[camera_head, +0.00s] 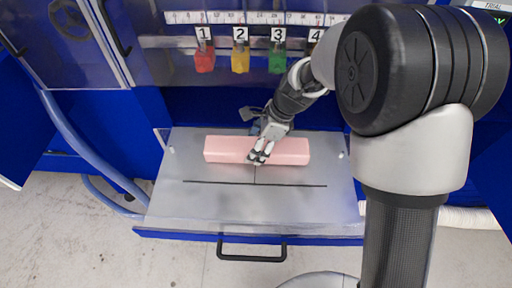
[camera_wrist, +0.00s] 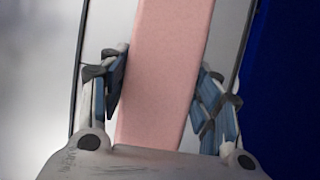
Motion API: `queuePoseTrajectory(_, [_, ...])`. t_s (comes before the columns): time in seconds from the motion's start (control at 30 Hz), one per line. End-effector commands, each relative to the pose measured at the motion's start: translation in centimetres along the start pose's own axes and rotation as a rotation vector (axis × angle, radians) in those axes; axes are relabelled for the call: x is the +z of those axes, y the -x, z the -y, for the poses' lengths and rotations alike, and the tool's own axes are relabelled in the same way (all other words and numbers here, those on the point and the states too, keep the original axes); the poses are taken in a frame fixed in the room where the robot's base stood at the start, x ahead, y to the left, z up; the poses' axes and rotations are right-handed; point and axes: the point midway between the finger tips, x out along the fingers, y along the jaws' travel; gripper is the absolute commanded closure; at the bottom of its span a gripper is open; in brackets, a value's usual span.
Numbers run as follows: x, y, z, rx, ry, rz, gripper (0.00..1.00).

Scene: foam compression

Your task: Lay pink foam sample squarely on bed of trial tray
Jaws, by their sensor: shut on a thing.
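The pink foam sample (camera_head: 225,149) is a long block lying lengthwise left to right over the rear part of the grey metal tray (camera_head: 200,205). Its long side looks about parallel to the dark line on the bed. My gripper (camera_head: 261,150) comes down from the back right and is shut on the foam near its middle. In the wrist view the foam (camera_wrist: 165,70) runs between the two fingers (camera_wrist: 160,95), which sit at its long sides. Whether the foam's underside touches the bed I cannot tell.
The tray is a pulled-out blue drawer with a black handle (camera_head: 252,257) at its front. Red (camera_head: 204,62), yellow (camera_head: 240,60) and green (camera_head: 278,62) numbered tags hang behind, below a scale. The front half of the bed is bare.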

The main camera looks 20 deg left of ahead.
Motion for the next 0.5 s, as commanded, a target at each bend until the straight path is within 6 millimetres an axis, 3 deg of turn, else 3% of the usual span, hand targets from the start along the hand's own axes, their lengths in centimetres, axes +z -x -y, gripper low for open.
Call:
queuePoseTrajectory(0.3, [-0.07,-0.15,0.05,-0.002,0.000,0.000,0.62])
queuePoseTrajectory(0.33, [-0.03,-0.08,0.06,-0.002,0.001,0.000,0.40])
queuePoseTrajectory(0.5, [-0.02,-0.05,0.06,-0.002,0.001,0.000,0.29])
